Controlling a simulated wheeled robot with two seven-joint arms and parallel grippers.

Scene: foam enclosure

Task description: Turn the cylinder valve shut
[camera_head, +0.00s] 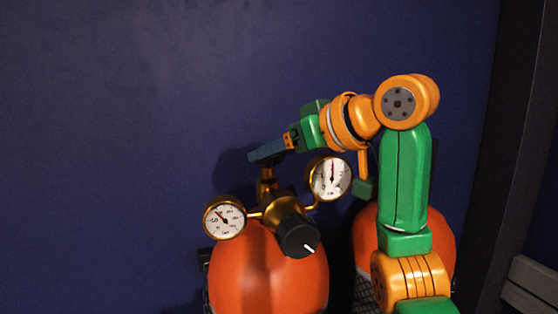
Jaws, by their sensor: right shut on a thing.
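An orange cylinder (268,277) stands at the bottom centre with a brass valve (267,187) on top. A brass regulator with a black knob (296,236) is fitted to it; the knob has a white mark. My left gripper is not in view.
Two round gauges flank the regulator: a left gauge (224,217) and a right gauge (330,178) close below my right gripper. A second orange cylinder (441,232) stands behind my right arm. A plain blue wall (120,120) is behind; the left side is clear.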

